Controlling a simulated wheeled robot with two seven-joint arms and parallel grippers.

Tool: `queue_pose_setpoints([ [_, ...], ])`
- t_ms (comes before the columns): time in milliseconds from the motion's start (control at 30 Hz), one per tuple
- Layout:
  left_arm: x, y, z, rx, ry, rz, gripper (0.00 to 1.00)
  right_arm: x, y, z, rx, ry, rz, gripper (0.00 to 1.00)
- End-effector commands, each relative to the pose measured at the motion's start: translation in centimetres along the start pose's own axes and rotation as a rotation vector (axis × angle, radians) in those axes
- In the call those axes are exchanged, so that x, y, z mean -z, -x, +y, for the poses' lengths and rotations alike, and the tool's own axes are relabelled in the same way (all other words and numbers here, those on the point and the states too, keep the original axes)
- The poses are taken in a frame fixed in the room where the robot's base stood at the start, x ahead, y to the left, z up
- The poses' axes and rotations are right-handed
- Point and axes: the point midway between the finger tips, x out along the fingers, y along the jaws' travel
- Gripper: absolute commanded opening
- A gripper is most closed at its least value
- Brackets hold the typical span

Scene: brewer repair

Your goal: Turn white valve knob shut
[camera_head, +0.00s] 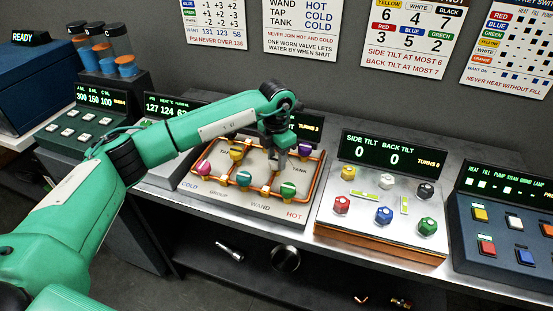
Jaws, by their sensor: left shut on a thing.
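The valve panel is a pale board (225,201) with copper pipes and several coloured knobs, on the counter at the middle. My left gripper (292,154) reaches down from above onto the panel's upper right, near the TANK label. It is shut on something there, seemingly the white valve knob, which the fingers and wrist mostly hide. How far the knob is turned cannot be seen. My right gripper is out of view.
A tilt panel (378,240) with six coloured knobs stands right of the valve panel. A dark button console (510,225) is at far right. Green-lit consoles (90,135) stand left. Loose parts, including a dark round one (286,257), lie on the lower shelf.

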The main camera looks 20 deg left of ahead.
Motion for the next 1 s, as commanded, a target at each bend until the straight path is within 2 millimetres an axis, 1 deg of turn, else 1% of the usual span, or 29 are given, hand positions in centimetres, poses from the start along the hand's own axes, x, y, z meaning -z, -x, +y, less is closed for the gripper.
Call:
queue_pose_setpoints([
  [500, -0.03, 0.14, 0.08, -0.001, 0.019, -0.002, 0.13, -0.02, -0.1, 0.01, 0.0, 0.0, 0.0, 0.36],
  [533, -0.04, 0.13, 0.08, -0.001, 0.019, -0.002, 0.41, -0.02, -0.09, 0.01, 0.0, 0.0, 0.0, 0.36],
  [567, -0.03, 0.13, 0.08, -0.001, 0.018, -0.002, 0.47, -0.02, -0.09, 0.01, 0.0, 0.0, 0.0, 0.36],
  [600, -0.03, 0.12, 0.07, -0.001, 0.018, -0.002, 0.55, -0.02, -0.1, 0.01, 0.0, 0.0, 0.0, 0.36],
  [633, -0.03, 0.11, 0.07, -0.001, 0.018, -0.002, 0.57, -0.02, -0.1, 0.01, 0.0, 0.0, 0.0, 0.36],
  [867, -0.02, 0.06, 0.03, 0.0, 0.017, -0.001, 0.57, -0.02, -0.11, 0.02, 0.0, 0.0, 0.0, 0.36],
  [1000, -0.07, 0.65, 0.05, -0.001, 0.016, -0.003, 0.57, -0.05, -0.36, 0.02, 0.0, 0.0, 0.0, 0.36],
])
